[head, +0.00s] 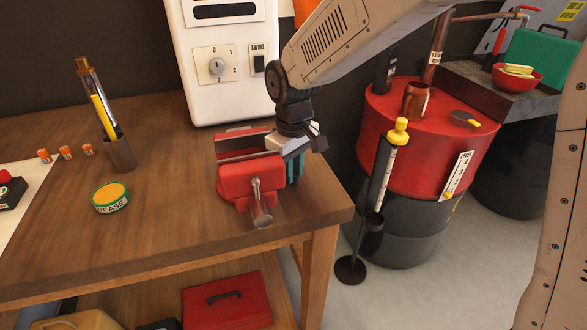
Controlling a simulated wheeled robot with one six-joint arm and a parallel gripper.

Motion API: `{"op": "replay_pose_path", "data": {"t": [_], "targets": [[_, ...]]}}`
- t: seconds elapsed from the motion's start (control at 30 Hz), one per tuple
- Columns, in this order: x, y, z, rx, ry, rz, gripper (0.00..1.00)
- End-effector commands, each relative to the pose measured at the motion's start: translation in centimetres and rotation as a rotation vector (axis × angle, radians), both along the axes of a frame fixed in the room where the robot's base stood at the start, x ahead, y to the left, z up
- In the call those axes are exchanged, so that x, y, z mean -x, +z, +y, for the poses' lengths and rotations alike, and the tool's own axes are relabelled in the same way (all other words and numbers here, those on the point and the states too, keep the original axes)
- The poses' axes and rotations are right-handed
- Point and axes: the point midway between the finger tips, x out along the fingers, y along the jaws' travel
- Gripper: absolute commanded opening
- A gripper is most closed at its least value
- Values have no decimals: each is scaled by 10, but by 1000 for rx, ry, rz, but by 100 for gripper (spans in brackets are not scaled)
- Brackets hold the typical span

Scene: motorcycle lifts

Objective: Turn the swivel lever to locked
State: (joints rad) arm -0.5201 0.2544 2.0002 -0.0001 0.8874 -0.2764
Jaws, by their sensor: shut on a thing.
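A red bench vise (240,181) stands near the right end of the wooden workbench, its screw handle (262,205) pointing toward the front. My gripper (296,168) reaches down from the upper right against the right side of the vise. Its fingertips are low beside the vise body and partly hidden by it. The gripper is shut on the swivel lever, but the lever itself is covered by the gripper and the vise. I cannot tell the lever's angle or any lock mark from here.
A grease tin (111,197) and a pen cup (120,152) stand on the workbench (170,225) to the left. A white machine (222,75) stands behind the vise. A red drum (400,150) and a yellow-topped stand (384,180) are right of the bench.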

Motion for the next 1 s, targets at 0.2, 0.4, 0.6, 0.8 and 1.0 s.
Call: {"op": "replay_pose_path", "data": {"t": [0.2,0.4,0.6,0.8,1.0], "targets": [[0,0,0,-1,1,-1,41],[0,2,0,-1,0,-1,41],[-1,30,0,-3,1,-4,41],[-1,62,0,-1,1,-3,41],[0,78,0,-1,1,-1,41]]}}
